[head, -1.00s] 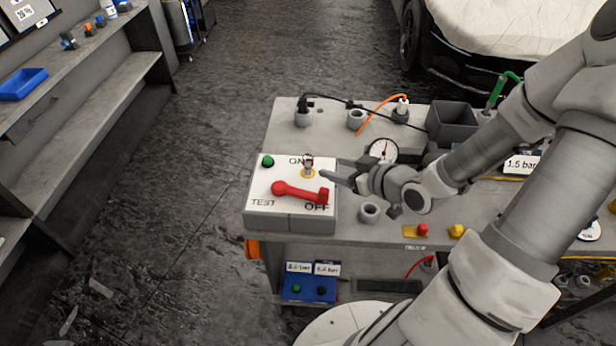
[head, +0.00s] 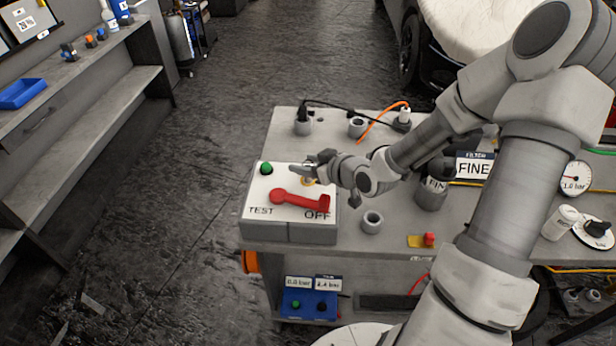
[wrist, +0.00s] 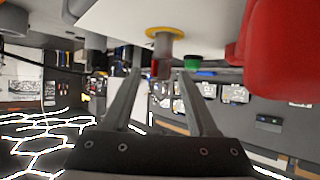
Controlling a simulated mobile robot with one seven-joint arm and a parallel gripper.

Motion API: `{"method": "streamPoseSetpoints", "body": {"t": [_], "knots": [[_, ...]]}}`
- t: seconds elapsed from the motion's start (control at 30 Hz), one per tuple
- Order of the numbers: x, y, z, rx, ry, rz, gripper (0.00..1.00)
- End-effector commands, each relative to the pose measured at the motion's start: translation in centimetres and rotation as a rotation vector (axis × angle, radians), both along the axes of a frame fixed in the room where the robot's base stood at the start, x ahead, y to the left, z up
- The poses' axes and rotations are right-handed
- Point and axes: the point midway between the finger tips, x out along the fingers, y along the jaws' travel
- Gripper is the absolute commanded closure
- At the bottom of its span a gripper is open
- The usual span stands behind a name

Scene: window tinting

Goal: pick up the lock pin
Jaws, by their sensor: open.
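The lock pin (wrist: 165,48) is a short grey metal pin with a reddish end, standing in a yellow ring on the white box. In the head view my gripper covers most of it, and only part of the yellow ring (head: 307,182) shows. My gripper (wrist: 160,76) is open and empty. In the wrist view, which looks upside down, the pin's end lies between the two fingertips, and I cannot tell whether either finger touches it. In the head view my gripper (head: 303,169) is right at the pin, above the box.
The white box (head: 256,196) has a red lever (head: 300,200) near the pin and a green button (head: 266,168) at its back left. An empty grey socket (head: 372,222) stands right of the box on the grey bench (head: 350,238). Black and orange cables lie behind.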

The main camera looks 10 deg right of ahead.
Motion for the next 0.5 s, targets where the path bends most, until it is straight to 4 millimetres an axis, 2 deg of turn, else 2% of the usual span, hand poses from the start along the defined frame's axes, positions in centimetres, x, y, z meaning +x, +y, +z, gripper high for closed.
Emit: {"method": "streamPoseSetpoints", "body": {"t": [0.2,0.43,0.5], "knots": [[1.7,0.9,-1.1,0.000,0.000,0.001,0.41],[1.8,0.9,-1.1,0.000,0.000,0.000,0.41],[1.8,0.9,-1.1,0.000,0.000,0.000,0.53]]}}
